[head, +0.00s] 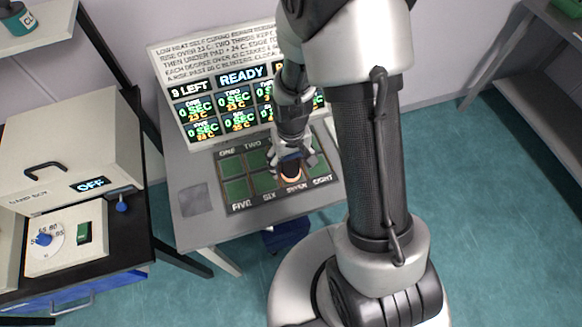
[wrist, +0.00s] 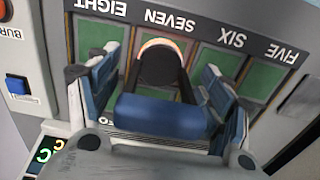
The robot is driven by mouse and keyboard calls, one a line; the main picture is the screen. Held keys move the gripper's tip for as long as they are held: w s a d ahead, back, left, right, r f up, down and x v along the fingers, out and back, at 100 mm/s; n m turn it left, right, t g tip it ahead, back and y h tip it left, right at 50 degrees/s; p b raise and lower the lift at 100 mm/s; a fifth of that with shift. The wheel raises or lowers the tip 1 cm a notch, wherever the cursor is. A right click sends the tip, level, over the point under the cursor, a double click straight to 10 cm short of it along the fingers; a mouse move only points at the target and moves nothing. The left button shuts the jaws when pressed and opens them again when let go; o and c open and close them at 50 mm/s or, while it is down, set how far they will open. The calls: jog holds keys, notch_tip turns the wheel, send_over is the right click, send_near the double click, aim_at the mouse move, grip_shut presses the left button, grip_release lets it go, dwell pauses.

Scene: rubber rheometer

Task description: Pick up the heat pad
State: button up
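A round dark piece with a pale orange rim (wrist: 160,62), which looks like the heat pad, sits over the panel cell marked SEVEN. It also shows in the head view (head: 291,173), directly under my gripper. A blue block (wrist: 163,116) lies nearer the wrist camera, with dark arms reaching down beside the round piece. My gripper (wrist: 163,72) points down with its blue-padded fingers apart, one on each side. Green shows between the fingertips and the round piece. Whether the fingers touch the blue block cannot be told. My gripper also shows over the panel in the head view (head: 292,152).
The dark panel (head: 241,207) has several green cells and lies on a grey table (head: 196,237). A grey square (head: 195,200) lies left of it. A display board (head: 170,62) stands behind. A beige lamp box (head: 75,150) reading OFF stands at left.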

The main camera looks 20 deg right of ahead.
grip_shut()
dwell(0.8)
